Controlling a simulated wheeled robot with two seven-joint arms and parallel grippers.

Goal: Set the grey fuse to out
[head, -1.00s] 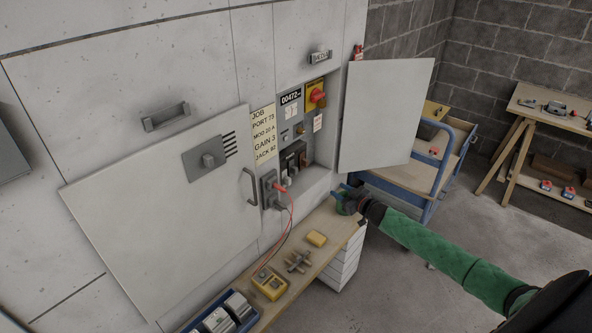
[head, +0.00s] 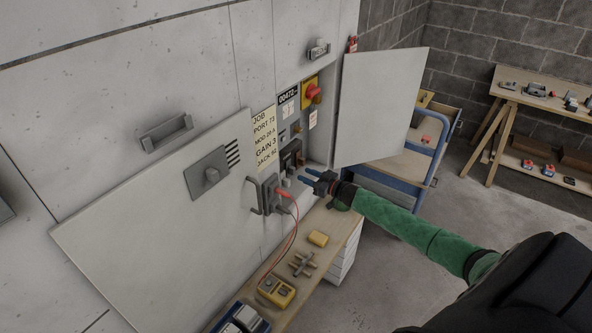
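An open recess in the wall cabinet holds a panel of small parts. Low in it is a dark block (head: 291,155), with a small grey piece (head: 300,160) at its right that looks like the grey fuse. It is too small to tell its setting. My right gripper (head: 304,176) is in front of the recess, just below and right of these parts. My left gripper is not in view.
A large door (head: 150,225) hangs open at left and a smaller door (head: 385,100) at right. A grey socket block (head: 268,193) with a red plug and leads juts out left of my gripper. The bench below holds a yellow meter (head: 276,291) and a valve-like cross (head: 302,264).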

